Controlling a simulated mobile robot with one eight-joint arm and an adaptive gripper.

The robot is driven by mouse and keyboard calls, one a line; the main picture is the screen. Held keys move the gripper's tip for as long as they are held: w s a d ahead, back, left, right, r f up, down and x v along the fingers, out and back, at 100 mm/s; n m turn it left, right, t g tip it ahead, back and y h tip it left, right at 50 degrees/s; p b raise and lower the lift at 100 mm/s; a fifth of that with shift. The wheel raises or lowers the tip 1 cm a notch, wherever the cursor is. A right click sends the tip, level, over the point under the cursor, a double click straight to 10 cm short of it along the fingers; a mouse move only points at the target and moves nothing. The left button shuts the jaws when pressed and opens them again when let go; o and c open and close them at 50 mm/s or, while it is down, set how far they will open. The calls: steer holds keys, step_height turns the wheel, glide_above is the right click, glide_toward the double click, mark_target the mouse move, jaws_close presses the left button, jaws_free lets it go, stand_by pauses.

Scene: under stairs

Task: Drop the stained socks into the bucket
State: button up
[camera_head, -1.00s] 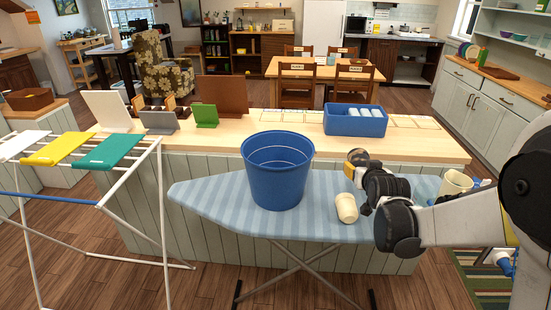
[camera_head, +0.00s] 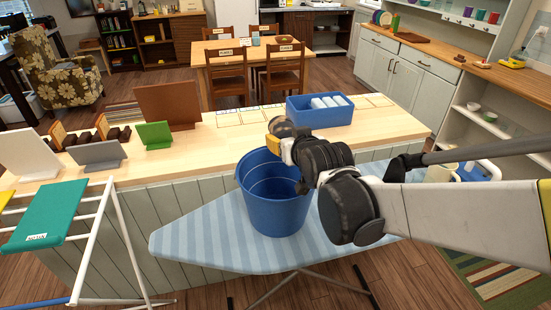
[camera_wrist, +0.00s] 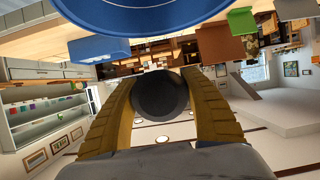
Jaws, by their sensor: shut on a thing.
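The blue bucket (camera_head: 272,205) stands upright on the striped ironing board (camera_head: 200,240); the part of its inside that I see is empty. My gripper (camera_head: 280,142) is above the bucket's far right rim and shut on a dark, rounded rolled bundle (camera_head: 284,127), which looks like the socks. In the wrist view the bundle (camera_wrist: 160,95) sits between the two yellow fingers (camera_wrist: 160,112), with the blue bucket (camera_wrist: 140,18) at the top edge. I cannot make out stains. My arm covers part of the board's right side.
A blue bin (camera_head: 320,110) with pale rolls stands on the wooden counter (camera_head: 220,145) behind. A drying rack with a teal cloth (camera_head: 45,218) is at the left. A cream mug (camera_head: 440,173) is near the board's right end, behind my arm.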

step_height(320, 180, down, 6)
steer(key=b, duration=0.4)
steer(key=shift+r, duration=0.25)
steer(key=o, duration=1.5)
steer(key=v, duration=1.2)
steer(key=shift+s, duration=0.1)
